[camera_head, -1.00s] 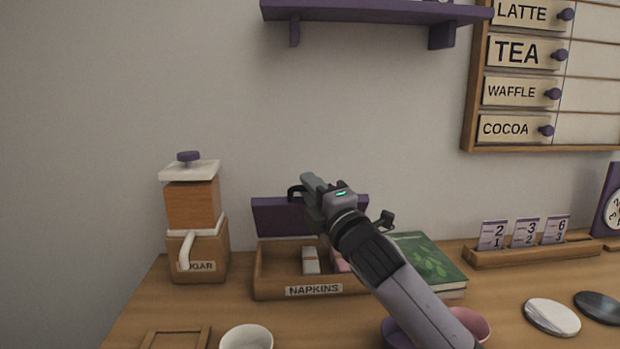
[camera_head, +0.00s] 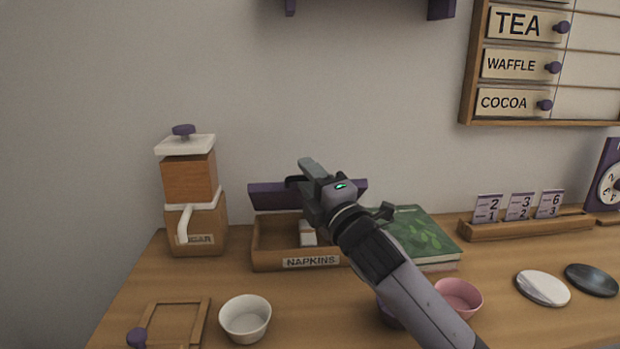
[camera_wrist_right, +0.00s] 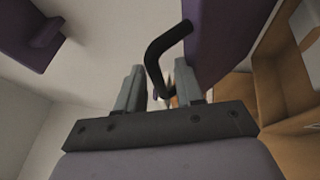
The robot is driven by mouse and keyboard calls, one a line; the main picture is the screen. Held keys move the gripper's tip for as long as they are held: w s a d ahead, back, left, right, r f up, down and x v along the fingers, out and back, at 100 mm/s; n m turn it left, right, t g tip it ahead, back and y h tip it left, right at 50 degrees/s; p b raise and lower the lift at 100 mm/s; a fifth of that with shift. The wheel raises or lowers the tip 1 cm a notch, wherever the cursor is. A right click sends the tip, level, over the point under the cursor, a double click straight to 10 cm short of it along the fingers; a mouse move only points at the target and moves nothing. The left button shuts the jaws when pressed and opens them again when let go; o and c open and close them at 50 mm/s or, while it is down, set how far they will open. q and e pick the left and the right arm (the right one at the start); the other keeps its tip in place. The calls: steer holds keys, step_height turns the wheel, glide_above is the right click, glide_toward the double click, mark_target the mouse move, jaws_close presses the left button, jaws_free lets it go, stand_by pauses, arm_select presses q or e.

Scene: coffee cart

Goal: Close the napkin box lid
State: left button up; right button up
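The napkin box (camera_head: 265,262) is a wooden box labelled NAPKINS at the back of the counter. Its purple lid (camera_head: 268,197) is raised along the back, and pale napkin packs (camera_head: 307,236) show inside. My right gripper (camera_head: 308,180) reaches across the box's right part to the lid and hides part of both. In the right wrist view, the black lid handle (camera_wrist_right: 158,60) curves from the purple lid (camera_wrist_right: 215,40) into the space between my spread fingertips (camera_wrist_right: 158,88). The fingers look open around it; firm contact is not visible. My left gripper is not in view.
The sugar dispenser (camera_head: 190,190) stands left of the box. A green book (camera_head: 415,235) lies close to its right. A white bowl (camera_head: 246,318), a wooden frame (camera_head: 178,322) and a pink bowl (camera_head: 459,298) are in front. A purple shelf (camera_head: 370,8) hangs above.

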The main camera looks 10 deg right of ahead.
steer(key=shift+f, duration=0.1)
steer(key=v, duration=0.7)
steer(key=shift+r, duration=0.2)
steer(key=shift+s+d, duration=0.15)
steer(key=shift+s, duration=0.05)
steer(key=s+d+f+b, duration=0.2)
steer(key=s+d+f, duration=0.1)
steer(key=s+f, duration=0.2)
steer(key=shift+f+b, duration=0.25)
steer(key=shift+b, duration=0.15)
stand_by(0.6)
